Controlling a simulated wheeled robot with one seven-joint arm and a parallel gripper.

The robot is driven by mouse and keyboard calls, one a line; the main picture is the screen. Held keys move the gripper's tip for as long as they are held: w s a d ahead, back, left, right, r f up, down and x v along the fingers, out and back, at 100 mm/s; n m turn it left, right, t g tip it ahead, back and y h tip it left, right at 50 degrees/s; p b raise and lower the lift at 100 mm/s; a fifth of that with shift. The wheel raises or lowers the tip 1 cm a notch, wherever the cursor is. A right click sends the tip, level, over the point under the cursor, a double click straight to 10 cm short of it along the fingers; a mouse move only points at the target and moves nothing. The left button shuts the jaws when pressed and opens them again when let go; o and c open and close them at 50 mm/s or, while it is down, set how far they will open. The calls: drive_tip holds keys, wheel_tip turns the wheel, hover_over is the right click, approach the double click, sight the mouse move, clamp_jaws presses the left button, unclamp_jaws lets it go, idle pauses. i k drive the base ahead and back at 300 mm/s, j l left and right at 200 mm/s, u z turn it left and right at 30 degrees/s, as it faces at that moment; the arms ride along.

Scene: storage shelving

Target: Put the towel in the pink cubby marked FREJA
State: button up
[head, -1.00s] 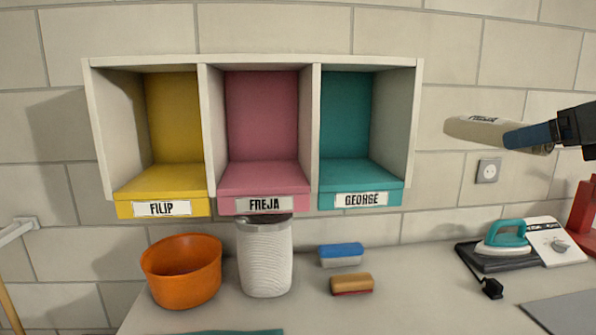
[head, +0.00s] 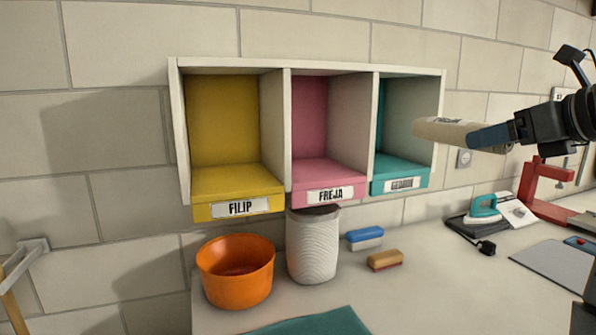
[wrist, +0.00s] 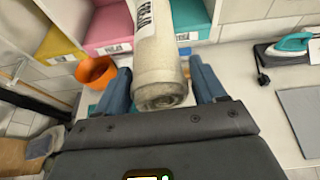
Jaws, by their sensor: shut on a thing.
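The rolled cream towel (head: 440,129) is held out level by my gripper (head: 487,136), in front of the right end of the cubby shelf. In the wrist view the towel (wrist: 158,50) carries a printed label and lies between the two blue fingers of my gripper (wrist: 160,88). The pink cubby (head: 310,118) marked FREJA is the middle one and looks empty; its label (head: 329,195) is on the front lip. The towel is outside it, to its right in the head view. The pink cubby also shows in the wrist view (wrist: 110,25).
The yellow FILIP cubby (head: 222,120) and teal GEORGE cubby (head: 400,173) flank the pink one. Below stand an orange bowl (head: 235,275), a white ribbed bin (head: 313,250) and two brushes (head: 366,239). An iron (head: 482,208) and a red stand (head: 545,190) are at right.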

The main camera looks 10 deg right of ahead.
sight(324, 168)
drive_tip(key=i+j, duration=0.15)
drive_tip(key=j, duration=0.25)
drive_tip(key=i+j, duration=0.1)
drive_tip(key=j, duration=0.25)
drive_tip(key=i+j, duration=0.15)
drive_tip(key=i, duration=0.15)
drive_tip(key=i+j, duration=0.15)
drive_tip(key=i, duration=0.15)
drive_tip(key=z, duration=0.05)
